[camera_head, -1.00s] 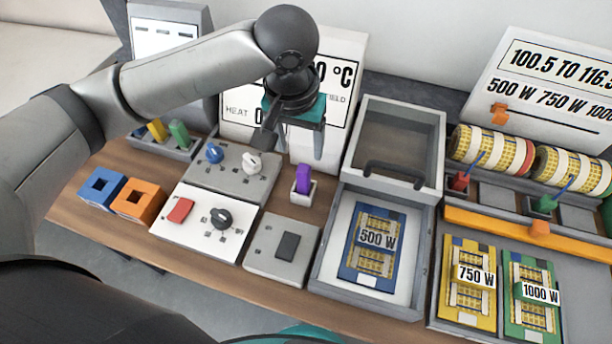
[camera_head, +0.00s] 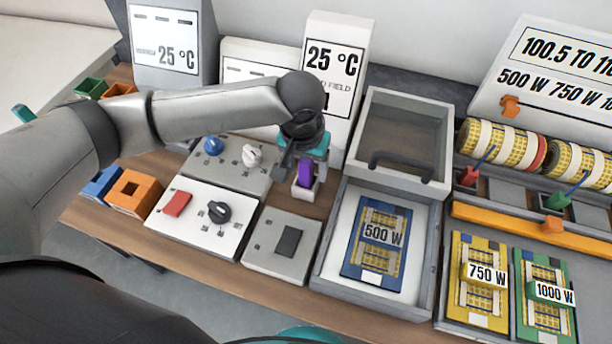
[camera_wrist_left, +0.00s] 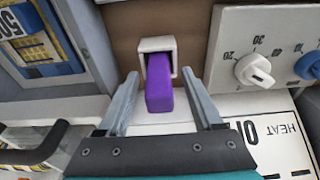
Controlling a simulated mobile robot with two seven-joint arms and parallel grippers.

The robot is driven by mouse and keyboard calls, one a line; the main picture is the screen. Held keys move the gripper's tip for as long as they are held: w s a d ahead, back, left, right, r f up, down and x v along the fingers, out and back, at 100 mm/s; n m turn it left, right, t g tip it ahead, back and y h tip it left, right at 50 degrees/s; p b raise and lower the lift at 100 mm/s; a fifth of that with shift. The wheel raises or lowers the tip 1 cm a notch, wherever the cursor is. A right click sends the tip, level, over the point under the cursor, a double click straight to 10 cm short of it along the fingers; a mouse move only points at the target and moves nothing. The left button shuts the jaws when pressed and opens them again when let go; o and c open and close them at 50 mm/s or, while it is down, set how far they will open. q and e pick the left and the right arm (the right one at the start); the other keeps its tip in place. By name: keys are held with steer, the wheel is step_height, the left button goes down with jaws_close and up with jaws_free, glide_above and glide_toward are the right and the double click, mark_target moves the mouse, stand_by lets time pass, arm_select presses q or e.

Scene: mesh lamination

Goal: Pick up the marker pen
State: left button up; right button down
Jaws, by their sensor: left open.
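The purple marker pen (camera_head: 305,172) stands upright in a small white holder (camera_head: 302,192) on the wooden table. In the left wrist view the pen (camera_wrist_left: 159,88) sticks out of the square opening of the holder (camera_wrist_left: 148,46) towards the camera. My left gripper (camera_head: 303,176) is at the pen in the head view. In the left wrist view its two fingers (camera_wrist_left: 160,80) are open, one on each side of the pen, with a gap on both sides. The pen's lower end is hidden in the holder. My right gripper is not in view.
A grey panel with blue and white knobs (camera_head: 230,163) lies left of the holder. A grey switch box (camera_head: 262,246) is in front. A lidded tray (camera_head: 318,262) with a blue 500 W card stands close on the right. Display boxes (camera_head: 348,105) stand behind.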

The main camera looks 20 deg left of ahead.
arm_select(q)
steer(key=shift+c, duration=0.3)
jaws_close()
stand_by(0.3)
